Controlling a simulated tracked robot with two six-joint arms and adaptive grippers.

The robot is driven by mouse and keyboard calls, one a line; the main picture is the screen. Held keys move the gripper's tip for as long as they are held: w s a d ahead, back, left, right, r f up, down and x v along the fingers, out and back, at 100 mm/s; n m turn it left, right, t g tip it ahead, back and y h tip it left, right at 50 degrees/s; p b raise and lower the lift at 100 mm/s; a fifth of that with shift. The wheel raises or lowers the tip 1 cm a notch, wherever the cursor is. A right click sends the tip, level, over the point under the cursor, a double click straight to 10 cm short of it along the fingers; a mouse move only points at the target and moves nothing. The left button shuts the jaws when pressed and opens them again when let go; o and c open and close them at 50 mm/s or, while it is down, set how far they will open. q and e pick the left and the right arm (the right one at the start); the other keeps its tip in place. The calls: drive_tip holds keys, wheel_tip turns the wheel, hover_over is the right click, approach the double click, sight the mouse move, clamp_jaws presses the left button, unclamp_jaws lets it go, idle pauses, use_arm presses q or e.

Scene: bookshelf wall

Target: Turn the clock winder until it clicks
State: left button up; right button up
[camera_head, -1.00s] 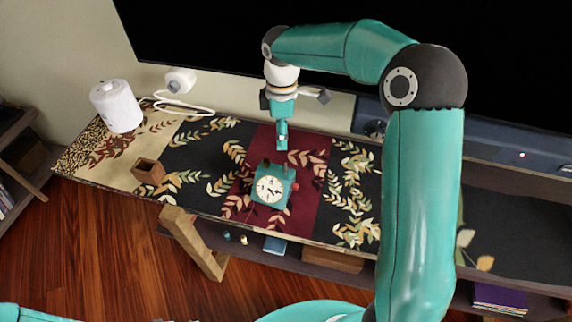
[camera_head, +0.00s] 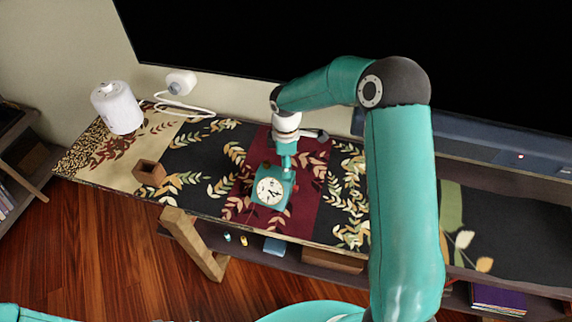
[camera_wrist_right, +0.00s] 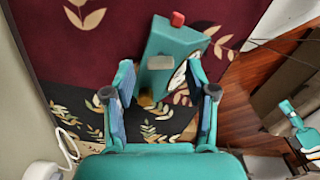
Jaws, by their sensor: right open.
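The teal clock (camera_head: 270,191) with a white dial stands on the dark red part of the cloth. It also shows in the right wrist view (camera_wrist_right: 172,50), with a red knob (camera_wrist_right: 178,18) on one side. A small pale, brownish piece (camera_wrist_right: 145,99) sticks out from the clock between my fingers; I cannot tell if it is the winder. My right gripper (camera_wrist_right: 163,88) is open, pointing down close at the clock's back edge, its fingers on either side of that piece. In the head view the right gripper (camera_head: 287,163) partly hides the clock's top. My left gripper does not show clearly.
A small open wooden box (camera_head: 149,173) and a white canister (camera_head: 117,107) stand at left. A white device (camera_head: 180,82) with a cable lies at the back. A large black screen (camera_head: 380,60) rises behind. Patterned cloth (camera_head: 207,150) is clear between box and clock.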

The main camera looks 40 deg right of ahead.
drive_tip(key=shift+f, duration=0.85)
clamp_jaws()
